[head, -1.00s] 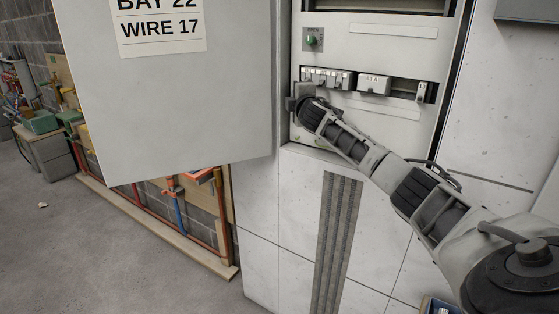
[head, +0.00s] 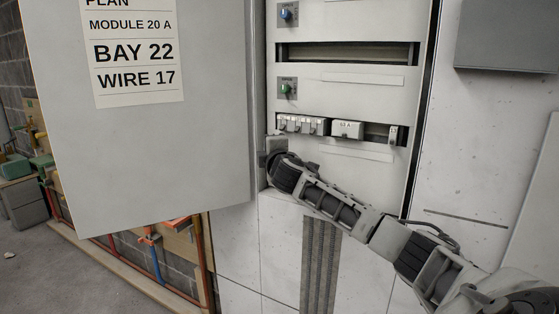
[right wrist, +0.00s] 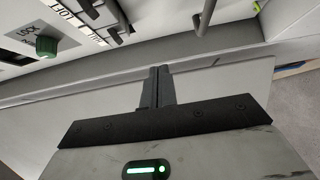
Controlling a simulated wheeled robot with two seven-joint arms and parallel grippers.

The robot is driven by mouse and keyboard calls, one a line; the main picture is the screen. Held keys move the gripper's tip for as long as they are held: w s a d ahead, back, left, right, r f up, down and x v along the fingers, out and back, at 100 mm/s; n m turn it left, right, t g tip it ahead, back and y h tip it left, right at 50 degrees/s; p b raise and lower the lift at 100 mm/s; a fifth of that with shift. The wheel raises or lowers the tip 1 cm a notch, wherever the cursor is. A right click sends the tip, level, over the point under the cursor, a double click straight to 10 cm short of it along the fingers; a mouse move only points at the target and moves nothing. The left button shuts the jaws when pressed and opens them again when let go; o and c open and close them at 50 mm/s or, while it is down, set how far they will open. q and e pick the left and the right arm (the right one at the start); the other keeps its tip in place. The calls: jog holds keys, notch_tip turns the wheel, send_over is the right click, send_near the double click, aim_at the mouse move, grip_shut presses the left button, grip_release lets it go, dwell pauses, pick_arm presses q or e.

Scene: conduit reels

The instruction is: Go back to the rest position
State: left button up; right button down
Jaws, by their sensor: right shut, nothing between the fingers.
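My right arm comes in from the lower right in the head view. Its gripper (head: 273,148) is at the left edge of the open cabinet (head: 345,190), just below the left end of the module row, beside the open door (head: 180,150). In the right wrist view its two fingers (right wrist: 157,88) are together and empty, in front of a pale panel edge. I cannot tell from the pictures whether they touch it. My left gripper is in neither view.
The row holds several white modules (head: 302,125), a wider module (head: 347,129) and a small one (head: 393,134). A green knob (right wrist: 46,45) marked LOCK is near the right wrist. A grey box (head: 510,35) hangs at upper right. Pipes (head: 155,262) run low at left.

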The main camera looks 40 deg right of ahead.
jog(key=b+v, duration=0.1)
jog(key=v, duration=0.5)
jog(key=shift+s, duration=0.3)
jog(key=shift+a+f, duration=0.15)
jog(key=shift+a, duration=0.05)
jog(key=s+a+f+m+g+y, duration=0.15)
jog(key=s+a+f+y, duration=0.25)
jog(key=a+f, duration=0.75)
jog(key=s+a+f+g+y, duration=0.2)
jog(key=s+a+f+y, duration=0.2)
jog(key=a+f, duration=0.8)
jog(key=s+a+f+m+g+y, duration=0.1)
jog(key=s+a+f+m, duration=0.3)
jog(key=s, duration=0.5)
jog(key=s+a+f+m+y, duration=0.3)
jog(key=s+a+f+m, duration=0.1)
jog(key=s+a+f, duration=0.4)
jog(key=shift+s+f+g, duration=0.35)
jog(key=shift+s+f, duration=0.1)
jog(key=shift+s, duration=0.4)
jog(key=shift+a, duration=0.1)
